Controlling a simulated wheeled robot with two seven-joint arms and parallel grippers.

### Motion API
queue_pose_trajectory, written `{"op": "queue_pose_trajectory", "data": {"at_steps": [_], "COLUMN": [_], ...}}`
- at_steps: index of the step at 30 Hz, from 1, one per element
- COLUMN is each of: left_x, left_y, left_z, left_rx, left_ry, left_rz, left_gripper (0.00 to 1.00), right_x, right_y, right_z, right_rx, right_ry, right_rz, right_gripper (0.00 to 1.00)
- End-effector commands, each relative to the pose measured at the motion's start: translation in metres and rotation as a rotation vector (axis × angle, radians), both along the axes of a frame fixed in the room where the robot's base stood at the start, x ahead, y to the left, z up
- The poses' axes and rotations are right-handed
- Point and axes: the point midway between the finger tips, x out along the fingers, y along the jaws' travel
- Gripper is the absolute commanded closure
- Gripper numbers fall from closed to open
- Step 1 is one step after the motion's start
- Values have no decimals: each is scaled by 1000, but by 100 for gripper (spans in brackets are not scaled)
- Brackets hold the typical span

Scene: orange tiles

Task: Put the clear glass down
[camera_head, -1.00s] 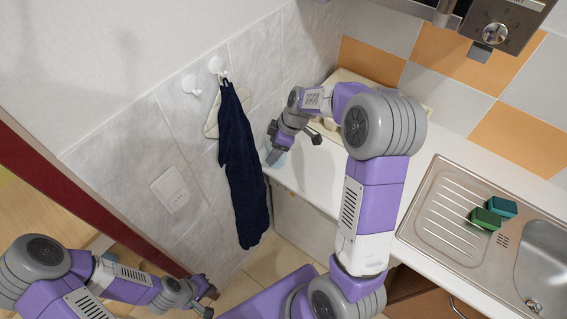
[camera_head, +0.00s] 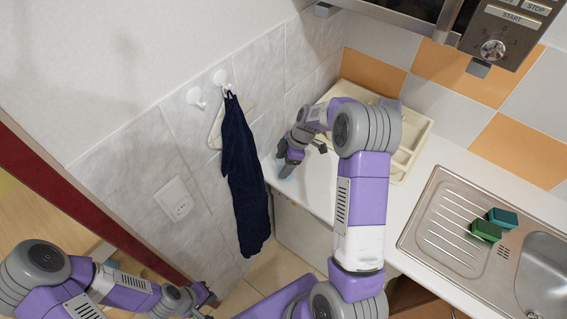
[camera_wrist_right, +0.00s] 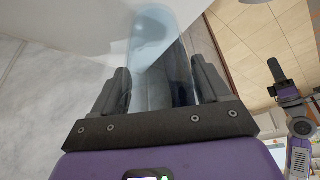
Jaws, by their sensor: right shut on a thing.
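The clear glass (camera_wrist_right: 155,40) is a transparent, bluish cylinder between the two fingers of my right gripper (camera_wrist_right: 158,90) in the right wrist view. The gripper is shut on it. In the head view, my right gripper (camera_head: 286,168) is at the left end of the white counter, near the tiled wall. Only a small bluish bit of the glass (camera_head: 286,173) shows there, and I cannot tell whether it touches the counter. My left gripper (camera_head: 207,293) is low at the left, away from the counter, and too small to tell whether it is open.
A cream tray with compartments (camera_head: 421,133) stands on the counter (camera_head: 425,187) behind my right arm. A steel sink (camera_head: 431,226) with a green sponge (camera_head: 485,231) and a teal sponge (camera_head: 503,218) is at the right. A dark blue towel (camera_head: 244,180) hangs beside the counter's end.

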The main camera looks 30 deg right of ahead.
Motion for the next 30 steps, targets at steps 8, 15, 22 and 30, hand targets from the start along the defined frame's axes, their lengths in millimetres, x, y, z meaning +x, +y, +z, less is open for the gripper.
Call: {"op": "queue_pose_trajectory", "data": {"at_steps": [8, 15, 22, 30], "left_x": [0, 0, 0, 0], "left_y": [0, 0, 0, 0], "left_z": [0, -4, -4, 0], "left_rx": [0, 0, 0, 0], "left_ry": [0, 0, 0, -1], "left_rz": [0, 0, 0, 0], "left_gripper": [100, 100, 100, 100], "right_x": [0, 0, 0, -1], "right_y": [0, 0, 0, -4], "right_z": [-5, -8, -8, 5], "right_rx": [-1, 0, 0, -1], "right_ry": [-2, -1, -1, -5], "right_rz": [-1, 0, 0, -2], "right_gripper": [63, 12, 0, 0]}}
